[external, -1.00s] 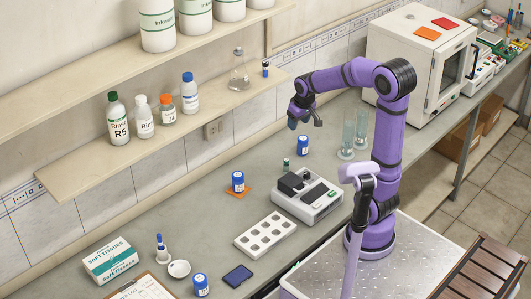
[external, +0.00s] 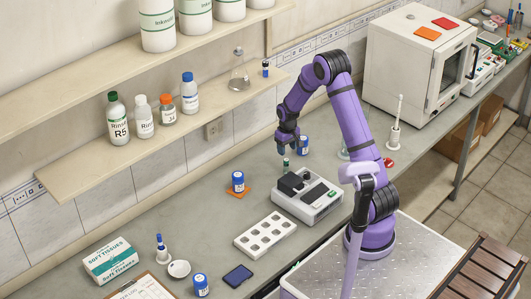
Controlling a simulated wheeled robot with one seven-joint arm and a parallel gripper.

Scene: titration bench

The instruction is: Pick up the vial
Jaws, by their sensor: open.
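A small dark vial with a green top (external: 286,165) stands upright on the bench, just behind the grey-and-white instrument (external: 318,207). My gripper (external: 289,150) points down just above the vial, with its fingers open. It looks empty; at this size I cannot tell whether the fingertips touch the vial's top. Another small dark vial with a blue band (external: 265,68) stands on the shelf.
A blue jar (external: 304,145) stands close to the right of my gripper. A white well tray (external: 246,240) lies in front. The shelf (external: 210,115) runs along the wall. A white oven (external: 410,75) stands to the right.

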